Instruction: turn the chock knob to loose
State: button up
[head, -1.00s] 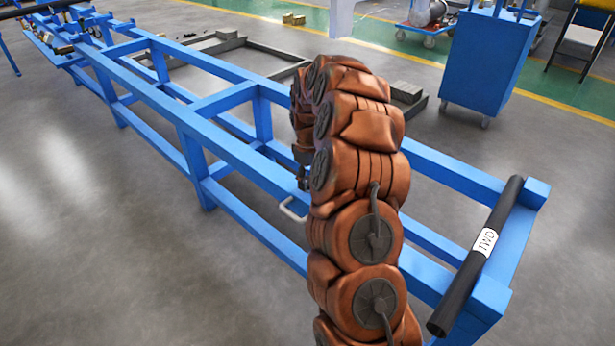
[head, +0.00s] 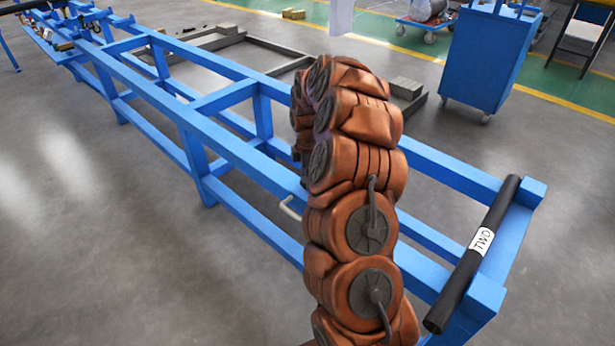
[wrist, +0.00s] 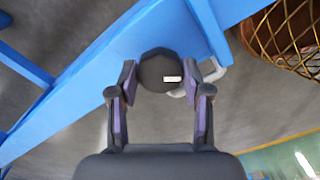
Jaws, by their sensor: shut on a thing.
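The chock knob (wrist: 160,72) is a dark round knob with a small white mark on its right side, beside the blue frame beam (wrist: 110,65) in the wrist view. My gripper (wrist: 169,74) has one finger on each side of the knob and is shut on it. The lower edge of the knob sits between the fingertips. In the head view my copper-coloured arm covers both the gripper and the knob. No loose or tight lettering is readable.
A pale bent handle (head: 290,208) sticks out from the long blue frame (head: 235,160), close by my arm. A black pipe marked TWD (head: 460,285) lies across the frame's near end. A blue cabinet (head: 490,60) stands behind. The grey floor at left is clear.

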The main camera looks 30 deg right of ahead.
jog(key=shift+n, duration=0.6)
jog(key=o, duration=1.2)
jog(key=shift+c, duration=0.2)
notch_tip(320, 180, up, 12)
dwell(0.6)
